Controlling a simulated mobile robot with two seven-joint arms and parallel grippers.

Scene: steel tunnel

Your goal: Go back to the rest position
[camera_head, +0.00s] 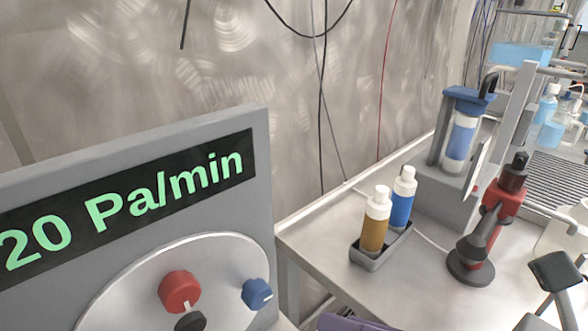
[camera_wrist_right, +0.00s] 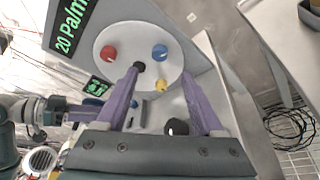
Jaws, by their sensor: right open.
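My right gripper (camera_wrist_right: 160,74) is open, its two purple fingers spread apart in the right wrist view. No object is visibly held between them. Beyond the fingers is the control panel's round white dial plate (camera_wrist_right: 120,42) with red, blue, black and yellow knobs. The yellow knob (camera_wrist_right: 161,85) appears between the fingers; I cannot tell the depth gap. In the head view only a purple piece of the right gripper (camera_head: 352,323) shows at the bottom edge.
The grey panel (camera_head: 262,180) reads "20 Pa/min" at the left. On the steel bench (camera_head: 320,262) stand a tray with an orange bottle (camera_head: 375,225) and a blue bottle (camera_head: 402,200), and a red and grey device (camera_head: 497,215). Cables (camera_wrist_right: 290,122) lie coiled at the right of the wrist view.

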